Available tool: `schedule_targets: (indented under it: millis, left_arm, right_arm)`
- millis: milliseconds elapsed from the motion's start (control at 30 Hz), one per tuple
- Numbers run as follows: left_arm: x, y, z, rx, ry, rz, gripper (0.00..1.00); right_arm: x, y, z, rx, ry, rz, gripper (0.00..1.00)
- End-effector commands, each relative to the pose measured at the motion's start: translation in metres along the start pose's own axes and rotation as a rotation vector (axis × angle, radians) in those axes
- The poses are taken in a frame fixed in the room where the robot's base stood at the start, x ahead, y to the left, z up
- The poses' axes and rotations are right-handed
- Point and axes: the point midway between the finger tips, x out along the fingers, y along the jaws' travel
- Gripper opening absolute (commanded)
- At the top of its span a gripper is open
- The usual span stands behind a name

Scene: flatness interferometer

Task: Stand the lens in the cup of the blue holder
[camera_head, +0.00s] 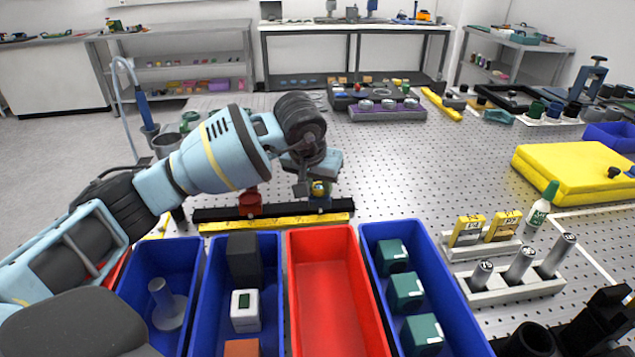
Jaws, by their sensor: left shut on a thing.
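My left gripper (316,182) reaches in from the left, over the rail. It is shut on a small round thing with a yellowish glint, which I take for the lens (319,187). The lens is directly above or at the top of the blue holder (320,203); I cannot tell whether it touches the cup. The wrist and fingers hide part of the lens and of the cup. A red holder (250,204) stands on the same black rail (285,211), to the left.
A yellow bar (275,222) lies before the rail. Nearer are blue bins (375,231) and an empty red bin (325,275). A grey rack (505,288) with metal cylinders and a yellow block (575,172) are at right. The perforated table (430,165) is clear right of the rail.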

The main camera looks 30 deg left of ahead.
Motion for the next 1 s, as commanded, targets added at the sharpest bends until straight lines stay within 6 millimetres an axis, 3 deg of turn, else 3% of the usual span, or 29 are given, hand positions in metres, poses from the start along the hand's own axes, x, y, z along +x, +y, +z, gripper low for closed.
schedule_targets:
  millis: [33,233,267,400,633,1000]
  left_arm:
    - [0.012,0.001,0.010,0.005,-0.030,-0.007,0.04]
    - [0.013,0.001,0.011,0.005,-0.033,-0.006,0.04]
    - [0.013,0.001,0.011,0.005,-0.033,-0.006,0.30]
    - [0.013,0.001,0.011,0.005,-0.034,-0.006,0.48]
    - [0.001,0.000,0.010,0.004,-0.031,-0.006,0.55]
    - [-0.064,0.000,0.003,0.000,-0.003,-0.001,0.55]
  right_arm:
    - [0.001,0.000,0.002,0.000,-0.003,0.000,0.65]
    - [0.001,0.000,0.003,0.000,-0.004,0.000,0.65]
    - [0.001,0.000,0.003,0.000,-0.004,0.000,0.65]
    - [0.001,0.000,0.003,0.000,-0.005,0.000,0.65]
    - [0.000,0.000,0.003,-0.001,-0.005,-0.001,0.65]
    - [-0.001,0.000,0.000,-0.001,-0.001,0.000,0.65]
